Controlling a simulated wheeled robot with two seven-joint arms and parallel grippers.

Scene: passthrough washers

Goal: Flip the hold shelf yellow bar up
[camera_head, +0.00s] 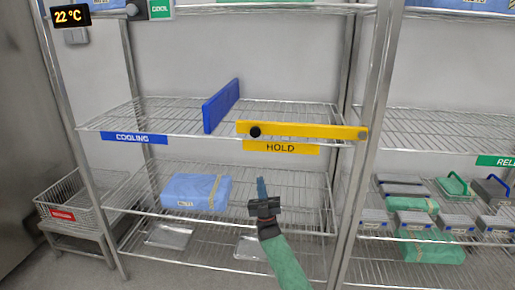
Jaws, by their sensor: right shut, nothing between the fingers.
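The yellow bar (310,131) lies level across the front of the right half of the middle shelf, just above the yellow HOLD label (280,147). It has a black knob (255,132) at its left end, and its right end meets the rack post. My right gripper (262,183) is below the bar and its knob, in front of the lower shelf. It points up, is shut and empty, and appears apart from the bar. My left gripper is not in view.
A blue wrapped pack (196,191) lies on the lower shelf, left of my gripper. A wire basket (75,197) stands at left. The right rack holds several trays and green packs (432,251).

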